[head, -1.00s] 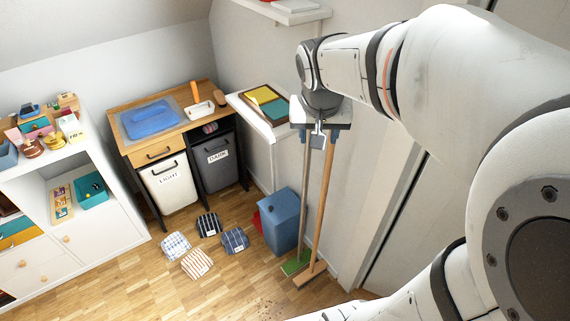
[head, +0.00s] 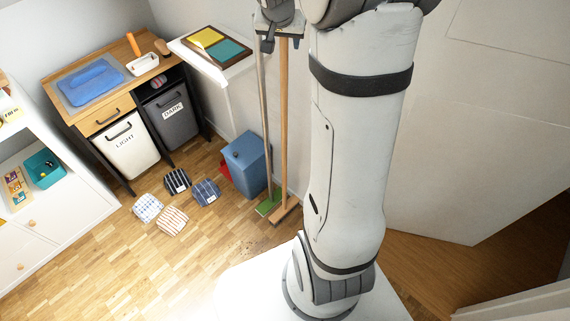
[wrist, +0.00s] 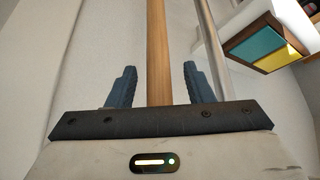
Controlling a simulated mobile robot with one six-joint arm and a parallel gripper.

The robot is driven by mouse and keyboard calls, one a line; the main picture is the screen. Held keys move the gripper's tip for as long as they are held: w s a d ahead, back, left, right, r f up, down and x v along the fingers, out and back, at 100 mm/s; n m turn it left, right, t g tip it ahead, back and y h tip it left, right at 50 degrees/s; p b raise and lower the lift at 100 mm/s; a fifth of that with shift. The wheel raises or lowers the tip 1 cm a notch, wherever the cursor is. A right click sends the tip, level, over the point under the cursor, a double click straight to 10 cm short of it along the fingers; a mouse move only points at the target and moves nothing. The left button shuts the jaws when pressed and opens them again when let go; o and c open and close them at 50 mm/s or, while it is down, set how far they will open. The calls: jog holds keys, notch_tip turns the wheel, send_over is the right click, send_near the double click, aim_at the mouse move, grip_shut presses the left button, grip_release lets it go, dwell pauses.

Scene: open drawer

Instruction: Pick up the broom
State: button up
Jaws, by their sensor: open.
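A broom with a long wooden handle (head: 283,130) stands upright by the wall, its wooden head on the floor. A second long tool with a grey pole (head: 264,120) and a green head stands just left of it. My gripper (head: 282,42) is open at the upper part of the handles, near the top of the head view. In the wrist view, the wooden handle (wrist: 157,50) runs between the two open blue fingers of my gripper (wrist: 158,72). The grey pole shows to the right there, by the right finger. Whether a finger touches either handle cannot be told.
A blue bin (head: 248,165) stands left of the handles. A white shelf (head: 205,62) with a yellow-and-teal tray is above it. Several folded cloths (head: 175,181) lie on the floor. A desk with LIGHT (head: 125,145) and DARK (head: 170,115) hampers is further left.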

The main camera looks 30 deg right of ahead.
jog(key=shift+c, duration=0.2)
grip_shut()
dwell(0.3)
dwell(0.3)
